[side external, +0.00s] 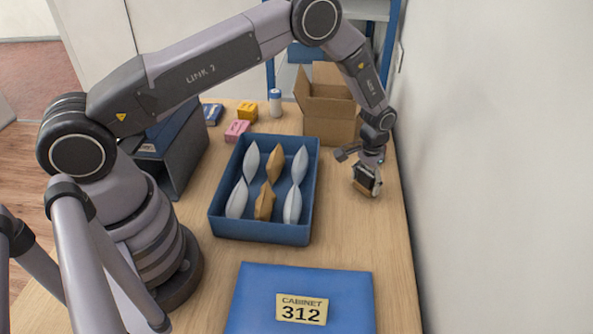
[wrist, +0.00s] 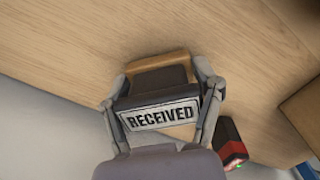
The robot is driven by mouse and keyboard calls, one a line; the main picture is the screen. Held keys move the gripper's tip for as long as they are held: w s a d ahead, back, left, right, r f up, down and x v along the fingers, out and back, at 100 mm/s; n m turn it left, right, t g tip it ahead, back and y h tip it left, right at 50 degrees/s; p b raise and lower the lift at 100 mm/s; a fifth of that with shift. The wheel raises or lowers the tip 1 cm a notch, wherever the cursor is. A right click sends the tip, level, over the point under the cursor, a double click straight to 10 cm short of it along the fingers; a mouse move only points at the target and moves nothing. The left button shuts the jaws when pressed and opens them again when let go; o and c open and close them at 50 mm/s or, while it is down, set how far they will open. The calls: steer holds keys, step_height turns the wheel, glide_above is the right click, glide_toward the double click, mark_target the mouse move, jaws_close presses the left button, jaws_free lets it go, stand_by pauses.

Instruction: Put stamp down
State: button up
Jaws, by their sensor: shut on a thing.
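The stamp (wrist: 158,115) has a dark body, a wooden part and a white label reading "RECEIVED". My gripper (wrist: 160,92) is shut on it, with one finger on each side. In the side external view, my gripper (side external: 371,172) is at the right side of the counter, in front of the open cardboard box, and the stamp (side external: 365,183) shows tilted below it. The stamp is at or just above the wooden surface; I cannot tell whether it touches.
An open cardboard box (side external: 330,125) stands behind the gripper. A blue tray (side external: 262,232) with several pouches is left of it. A blue "CABINET 312" box (side external: 255,295) lies in front. The wall is close on the right. Bare counter (side external: 350,235) lies between tray and wall.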

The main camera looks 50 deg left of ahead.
steer(key=shift+f, duration=0.1)
steer(key=o, duration=1.2)
